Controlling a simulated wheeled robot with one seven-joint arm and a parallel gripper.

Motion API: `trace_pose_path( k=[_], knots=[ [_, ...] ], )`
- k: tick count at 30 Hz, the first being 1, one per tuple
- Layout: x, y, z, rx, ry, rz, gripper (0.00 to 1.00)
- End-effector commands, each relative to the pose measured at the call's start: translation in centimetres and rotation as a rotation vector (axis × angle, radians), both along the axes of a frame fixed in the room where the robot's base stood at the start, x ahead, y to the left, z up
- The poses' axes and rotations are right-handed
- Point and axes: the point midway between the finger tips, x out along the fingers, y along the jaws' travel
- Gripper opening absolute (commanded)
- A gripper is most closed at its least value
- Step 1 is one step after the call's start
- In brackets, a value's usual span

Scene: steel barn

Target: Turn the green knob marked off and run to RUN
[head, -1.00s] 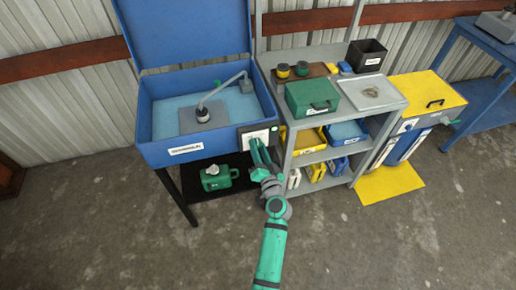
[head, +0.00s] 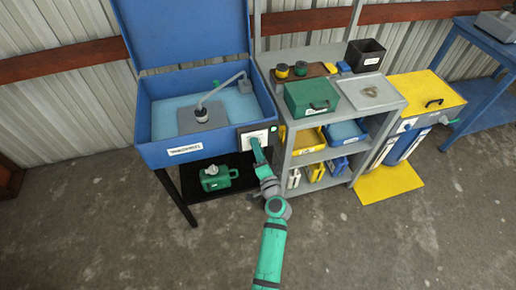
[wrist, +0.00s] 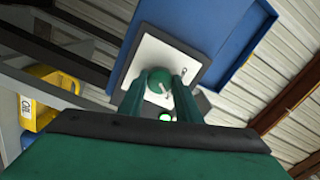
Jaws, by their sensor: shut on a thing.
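The green knob (wrist: 159,80) sits on a white plate (wrist: 146,58) in a dark panel on the blue washer's front. In the wrist view it lies between the two green fingers of my gripper (wrist: 160,88), which is shut on it. A light pointer mark shows on the knob's lower right; the plate's lettering is too small to read. A green light (wrist: 167,117) glows beside the knob. In the head view my gripper (head: 256,150) is at the panel (head: 251,135) and hides the knob.
The blue washer (head: 165,150) stands open with a spout inside. A grey shelf (head: 310,155) with a green case (head: 311,97) and bins is close on its right. The concrete floor in front is clear.

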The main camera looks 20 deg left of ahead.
Motion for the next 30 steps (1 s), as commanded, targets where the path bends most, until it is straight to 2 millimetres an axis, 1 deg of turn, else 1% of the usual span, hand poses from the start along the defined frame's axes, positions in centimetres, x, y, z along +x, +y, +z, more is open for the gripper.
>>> trace_pose_path(
  k=[9, 10, 12, 23, 26, 30],
  knots=[
    [0.0, -0.1, -0.1, 0.003, 0.002, -0.003, 0.08],
    [0.0, -0.1, -0.1, 0.003, 0.002, -0.003, 0.33],
    [0.0, -0.1, 0.0, 0.003, 0.002, -0.003, 0.49],
    [-0.2, -0.3, 0.0, 0.002, 0.001, -0.003, 0.49],
    [-1.0, -0.8, -0.1, 0.002, 0.001, -0.003, 0.49],
    [-2.9, -2.2, -0.1, 0.003, 0.003, -0.006, 0.49]
  ],
)
